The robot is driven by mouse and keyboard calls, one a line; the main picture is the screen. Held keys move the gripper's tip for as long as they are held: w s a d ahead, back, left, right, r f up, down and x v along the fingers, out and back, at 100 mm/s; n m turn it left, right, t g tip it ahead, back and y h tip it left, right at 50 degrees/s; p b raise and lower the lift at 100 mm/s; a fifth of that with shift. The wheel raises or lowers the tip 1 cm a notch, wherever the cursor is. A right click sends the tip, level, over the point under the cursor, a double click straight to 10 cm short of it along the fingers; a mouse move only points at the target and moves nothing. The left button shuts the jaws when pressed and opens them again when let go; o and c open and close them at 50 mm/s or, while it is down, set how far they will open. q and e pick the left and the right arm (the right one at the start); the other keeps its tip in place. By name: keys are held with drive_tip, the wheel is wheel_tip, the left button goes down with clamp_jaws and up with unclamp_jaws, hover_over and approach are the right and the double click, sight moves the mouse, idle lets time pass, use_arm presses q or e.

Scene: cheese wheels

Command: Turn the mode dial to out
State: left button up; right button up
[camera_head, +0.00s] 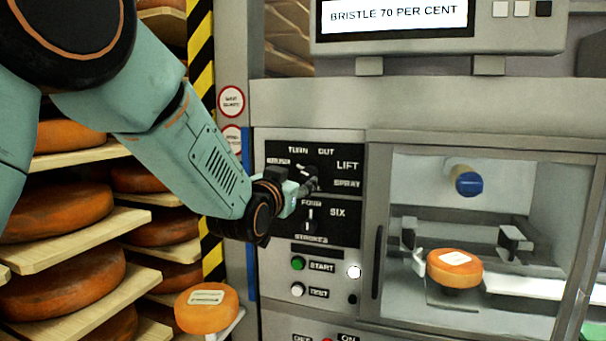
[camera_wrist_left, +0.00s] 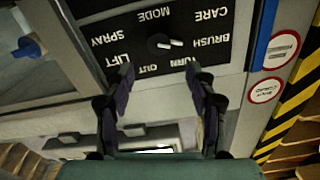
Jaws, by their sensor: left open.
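The mode dial (camera_wrist_left: 158,41) is a dark round knob on a black panel, seen upside down in the left wrist view. Its white pointer mark is turned toward the word BRUSH; the words TURN, OUT, LIFT and SPRAY stand around it. My left gripper (camera_head: 312,183) is in front of the panel. In the left wrist view its two fingers (camera_wrist_left: 162,78) are apart with nothing between them, and the dial shows just beyond the tips. My right gripper is not in view.
Below is a strokes dial (camera_head: 310,222) marked FOUR and SIX, with a green START button (camera_head: 298,263) and a white TEST button (camera_head: 297,289). A glass-fronted chamber to the right holds a cheese wheel (camera_head: 455,268). Shelves of cheese wheels (camera_head: 60,210) stand at left. A display (camera_head: 395,15) reads BRISTLE 70 PER CENT.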

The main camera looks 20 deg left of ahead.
sight(308, 174)
use_arm(q)
drive_tip(key=w, duration=0.4)
drive_tip(key=w+p, duration=0.1)
drive_tip(key=w, duration=0.1)
drive_tip(key=shift+d+f, duration=0.15)
drive_tip(key=shift+f, duration=0.15)
drive_tip(key=shift+w+d+r, duration=0.15)
drive_tip(key=shift+w+r, duration=0.15)
drive_tip(key=shift+w, duration=0.3)
drive_tip(key=shift+w+a+f, duration=0.15)
drive_tip(key=shift+w+f, duration=0.05)
drive_tip(key=shift+w, duration=0.2)
drive_tip(key=shift+w+a+f, duration=0.1)
drive_tip(key=shift+w+f, duration=0.1)
drive_tip(key=shift+w, duration=0.2)
drive_tip(key=shift+s+d+r, duration=0.1)
drive_tip(key=shift+s+d, duration=0.05)
drive_tip(key=shift+s+r, duration=0.25)
drive_tip(key=shift+s, duration=0.15)
drive_tip(key=shift+c, duration=2.3)
drive_tip(key=shift+w+f, duration=0.15)
drive_tip(key=shift+w, duration=0.05)
drive_tip(key=c, duration=0.7)
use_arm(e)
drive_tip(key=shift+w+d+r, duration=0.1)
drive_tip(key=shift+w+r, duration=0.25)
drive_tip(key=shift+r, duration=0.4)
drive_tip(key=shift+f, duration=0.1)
